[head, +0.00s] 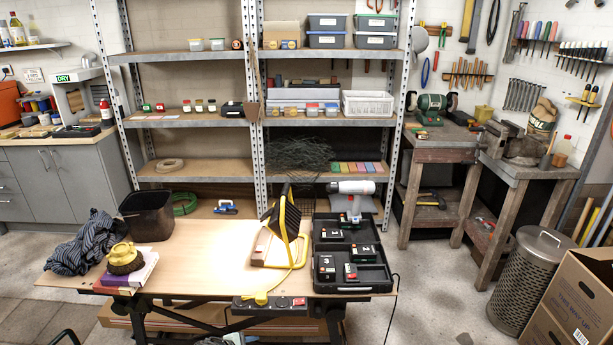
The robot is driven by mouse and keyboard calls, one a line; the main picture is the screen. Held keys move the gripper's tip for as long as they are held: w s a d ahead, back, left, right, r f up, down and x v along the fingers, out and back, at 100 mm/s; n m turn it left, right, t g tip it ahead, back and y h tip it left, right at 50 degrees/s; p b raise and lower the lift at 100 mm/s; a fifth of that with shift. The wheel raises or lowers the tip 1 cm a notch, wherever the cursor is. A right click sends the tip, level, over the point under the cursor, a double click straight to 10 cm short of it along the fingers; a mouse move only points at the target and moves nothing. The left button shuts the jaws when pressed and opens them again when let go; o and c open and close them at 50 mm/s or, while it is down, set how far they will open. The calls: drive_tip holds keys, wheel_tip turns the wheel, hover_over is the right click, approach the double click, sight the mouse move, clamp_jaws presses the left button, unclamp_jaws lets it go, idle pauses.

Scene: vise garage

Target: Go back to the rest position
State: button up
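My gripper is not clearly seen in the head view, so I cannot see whether it holds anything. The task names no object. The wooden-topped workbench (200,262) stands in front of me. On it are a black bin (147,216), a dark striped cloth (88,245), and a yellow-and-brown item (124,258) on top of a book (140,272). A yellow-framed work light (284,222) stands near the middle. An open black tool case (346,285) with a drill and batteries lies at the right.
A power strip (270,305) runs along the bench's front edge, and a yellow cable lies by it. Metal shelving (185,122) stands behind. At the right are a vise bench (530,171), a metal bin (524,275) and a cardboard box (585,290). The bench's middle left is clear.

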drive_tip(key=s+d+f+m+g, duration=0.3)
drive_tip(key=s+d+f, duration=0.15)
drive_tip(key=d, duration=0.45)
drive_tip(key=s+d+f+m+g, duration=0.35)
drive_tip(key=s+d, duration=0.25)
drive_tip(key=d, duration=0.3)
drive_tip(key=s+d+f+m+g, duration=0.2)
drive_tip(key=s+d+f, duration=0.25)
drive_tip(key=d, duration=0.45)
drive_tip(key=s+d+m+g+y, duration=0.2)
drive_tip(key=s+d+m+y, duration=0.1)
drive_tip(key=s, duration=0.9)
drive_tip(key=s+d+f+m+g+y, duration=0.1)
drive_tip(key=s+d+m+g+y, duration=0.2)
drive_tip(key=s+m, duration=0.4)
drive_tip(key=shift+s+d+g+y, duration=0.35)
drive_tip(key=shift+s+d+y, duration=0.45)
drive_tip(key=shift+s, duration=2.05)
drive_tip(key=shift+d+f, duration=0.1)
drive_tip(key=shift+d, duration=0.05)
